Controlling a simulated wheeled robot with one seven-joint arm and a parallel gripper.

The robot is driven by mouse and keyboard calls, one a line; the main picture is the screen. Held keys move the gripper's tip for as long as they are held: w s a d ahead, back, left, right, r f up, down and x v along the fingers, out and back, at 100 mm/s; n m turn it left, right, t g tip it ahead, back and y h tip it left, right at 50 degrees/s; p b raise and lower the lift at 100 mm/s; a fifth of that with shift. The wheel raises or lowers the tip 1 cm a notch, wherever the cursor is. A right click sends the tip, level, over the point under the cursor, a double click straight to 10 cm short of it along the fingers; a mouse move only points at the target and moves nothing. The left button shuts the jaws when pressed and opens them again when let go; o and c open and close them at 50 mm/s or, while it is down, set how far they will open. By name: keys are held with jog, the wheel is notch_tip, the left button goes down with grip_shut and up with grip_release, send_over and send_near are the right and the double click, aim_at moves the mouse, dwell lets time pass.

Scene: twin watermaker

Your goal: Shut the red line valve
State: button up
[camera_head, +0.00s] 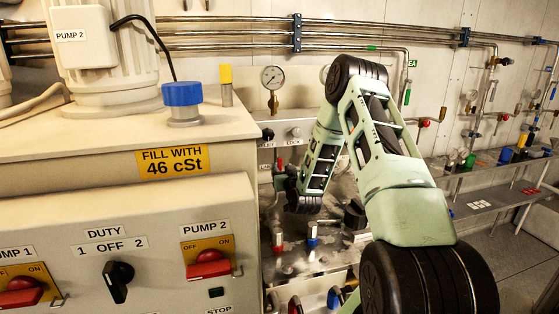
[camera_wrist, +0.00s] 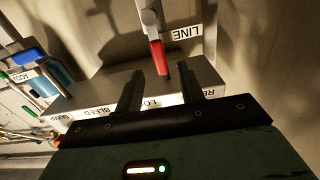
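A red valve handle (camera_wrist: 157,58) hangs down from a metal stem in the wrist view, beside a "LINE" label (camera_wrist: 188,32). My gripper (camera_wrist: 161,76) is open, its two black fingers apart. In the picture, the lower end of the red handle lies between the fingertips; neither finger visibly touches it. I cannot tell whether the handle reaches in between the fingers in depth. In the head view my arm bends down over the panel and hides much of it, and I cannot make out the fingers or tell which red handle is the line valve.
A ledge (camera_wrist: 95,90) with labels lies below the handle. A blue part (camera_wrist: 62,72) with an "ACCU" label is at left. The cream cabinet (camera_head: 120,215) with red and black switches stands left of my arm. A pressure gauge (camera_head: 272,77) is behind; pipes run along the wall.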

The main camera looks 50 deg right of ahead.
aim_at(280, 164)
jog(key=shift+p+x, duration=0.6)
jog(key=shift+x, duration=2.2)
grip_shut()
